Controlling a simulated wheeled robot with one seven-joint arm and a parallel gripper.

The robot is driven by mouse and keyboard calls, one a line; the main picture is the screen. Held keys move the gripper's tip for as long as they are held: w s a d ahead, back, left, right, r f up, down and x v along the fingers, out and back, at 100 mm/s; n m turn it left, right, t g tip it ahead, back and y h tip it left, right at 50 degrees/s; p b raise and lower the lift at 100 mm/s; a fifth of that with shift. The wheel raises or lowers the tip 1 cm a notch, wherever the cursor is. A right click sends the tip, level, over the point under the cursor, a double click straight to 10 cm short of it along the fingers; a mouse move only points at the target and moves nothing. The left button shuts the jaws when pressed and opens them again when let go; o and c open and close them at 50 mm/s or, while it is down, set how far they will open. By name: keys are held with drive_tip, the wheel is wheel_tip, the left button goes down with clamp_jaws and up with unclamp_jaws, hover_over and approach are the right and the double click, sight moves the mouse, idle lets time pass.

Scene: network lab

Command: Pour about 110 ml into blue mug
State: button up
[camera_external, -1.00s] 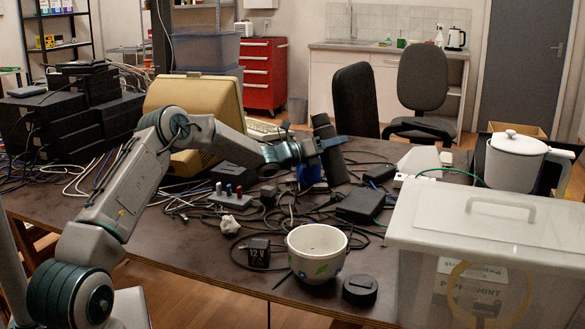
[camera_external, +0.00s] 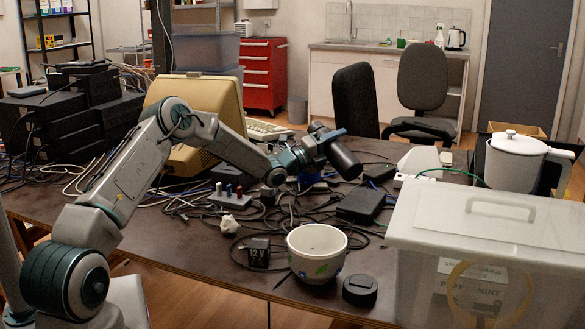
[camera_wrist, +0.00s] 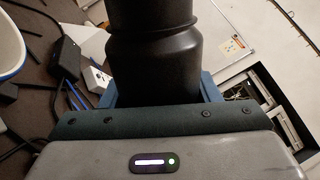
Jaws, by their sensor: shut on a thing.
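My gripper (camera_external: 326,138) is shut on a dark, nearly black bottle (camera_external: 346,160), held above the cluttered table. The bottle is steeply tilted, with one end toward the lower right in the external view. In the wrist view the bottle (camera_wrist: 153,40) fills the top middle, between blue fingers. Its mouth and any liquid stream cannot be made out. A small patch of blue, apparently the blue mug (camera_external: 309,179), shows on the table below my gripper, mostly hidden by the arm and cables. Its inside is not visible.
A white bowl-like pot (camera_external: 316,254) and a black round lid-like piece (camera_external: 360,290) sit at the table's front. A clear lidded bin (camera_external: 490,250) and white jug (camera_external: 514,163) stand at right. Cables and black adapters (camera_external: 361,206) crowd the middle; a beige monitor (camera_external: 200,100) stands behind.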

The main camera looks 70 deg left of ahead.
drive_tip(key=shift+r+n, duration=0.25)
drive_tip(key=shift+n, duration=0.05)
drive_tip(key=shift+a+n+p, duration=0.25)
drive_tip(key=shift+n+p, duration=0.1)
drive_tip(key=shift+n, duration=0.15)
drive_tip(key=shift+a+f+n+y+p, duration=0.1)
drive_tip(key=shift+a+n+y+p, duration=0.15)
drive_tip(key=shift+n, duration=0.25)
drive_tip(key=shift+a+n+y+p, duration=0.1)
drive_tip(key=shift+n+y+p, duration=0.2)
drive_tip(key=shift+n, duration=0.2)
drive_tip(key=shift+d, duration=0.7)
drive_tip(key=shift+d+n+y+p, duration=0.1)
drive_tip(key=shift+n+y+p, duration=0.25)
drive_tip(key=shift+n, duration=0.25)
idle(0.7)
